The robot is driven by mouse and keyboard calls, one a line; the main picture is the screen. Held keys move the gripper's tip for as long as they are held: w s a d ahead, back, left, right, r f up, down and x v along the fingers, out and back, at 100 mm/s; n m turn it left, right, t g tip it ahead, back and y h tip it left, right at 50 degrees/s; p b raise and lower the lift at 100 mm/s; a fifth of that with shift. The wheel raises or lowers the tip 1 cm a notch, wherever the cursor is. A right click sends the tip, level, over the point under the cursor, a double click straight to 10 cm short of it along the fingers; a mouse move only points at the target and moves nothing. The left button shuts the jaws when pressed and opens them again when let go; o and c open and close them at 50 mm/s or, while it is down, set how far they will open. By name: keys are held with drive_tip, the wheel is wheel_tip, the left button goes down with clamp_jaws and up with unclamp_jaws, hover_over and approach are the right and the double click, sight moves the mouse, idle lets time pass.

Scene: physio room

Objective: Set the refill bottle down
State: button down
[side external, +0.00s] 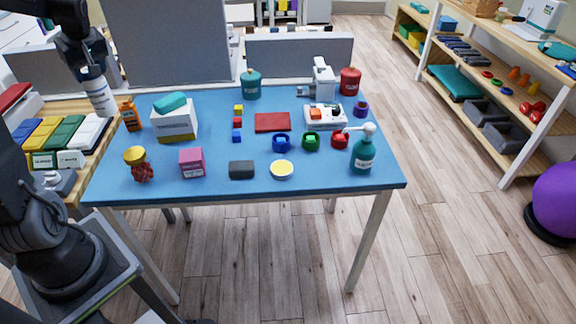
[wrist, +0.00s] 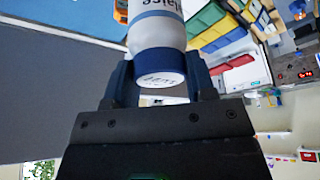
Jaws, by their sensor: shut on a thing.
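A white bottle with blue bands (side external: 99,94) is held by my gripper (side external: 90,72) at the upper left of the side view. In the wrist view, the bottle (wrist: 157,20) shows its blue-rimmed cap end towards the camera, and both fingers of my gripper (wrist: 160,82) close on its sides. It leans slightly in the side view and appears raised near the back left corner of the blue table (side external: 215,192). Whether its base touches anything is hard to tell. Part of its lettering is cut off.
An orange-brown bottle (side external: 130,114) and a white box (side external: 175,122) with a teal item on top stand near that corner. A wooden side table with colored folders (side external: 70,132) lies left.

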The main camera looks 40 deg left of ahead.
drive_tip(key=w+d+m+t+h, duration=0.1)
drive_tip(key=w+d+m+t, duration=0.1)
drive_tip(key=w+d+m, duration=0.65)
drive_tip(key=w+d+m+t+h, duration=0.2)
drive_tip(key=w+d+m, duration=0.35)
drive_tip(key=w, duration=0.55)
drive_tip(key=w+d+m+h, duration=0.2)
drive_tip(key=w+d+m, duration=0.35)
drive_tip(key=d, duration=0.55)
drive_tip(key=w+d+m+h, duration=0.3)
drive_tip(key=w+d+m, duration=0.3)
drive_tip(key=d, duration=0.6)
drive_tip(key=w+d+f, duration=0.1)
drive_tip(key=d+f, duration=0.4)
drive_tip(key=f, duration=0.3)
drive_tip(key=w+d+f+m, duration=0.1)
drive_tip(key=w+d+f, duration=0.1)
drive_tip(key=d+f, duration=0.4)
drive_tip(key=shift+d+f+g, duration=0.3)
drive_tip(key=shift+f+g, duration=0.1)
drive_tip(key=shift+f, duration=0.5)
drive_tip(key=shift+m, duration=0.25)
